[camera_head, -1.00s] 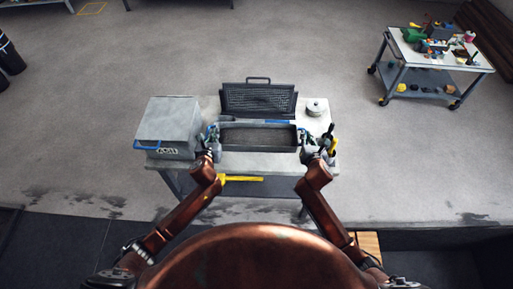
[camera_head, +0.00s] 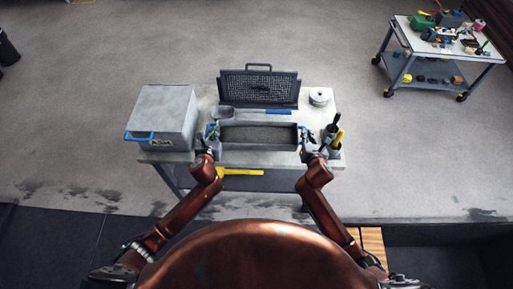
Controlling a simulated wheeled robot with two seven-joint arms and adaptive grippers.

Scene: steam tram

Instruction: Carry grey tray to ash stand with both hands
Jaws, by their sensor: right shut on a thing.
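The grey tray (camera_head: 258,147) is a long, dark grey open box filled with dark, grainy material. It is level over the front part of the bench, between my two grippers. I cannot tell whether it touches the top. My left gripper (camera_head: 212,134) is at the tray's left end; its fingers are too small to tell open from shut. My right gripper (camera_head: 304,136) is at the right end, shut on the tray.
The bench (camera_head: 205,100) also holds a grey box (camera_head: 165,112), a shovel (camera_head: 250,113) with a blue handle, an upright mesh panel (camera_head: 258,88), a round tin (camera_head: 319,96) and a dark holder (camera_head: 332,138). A wheeled cart (camera_head: 422,42) stands at the far right. Open floor lies between.

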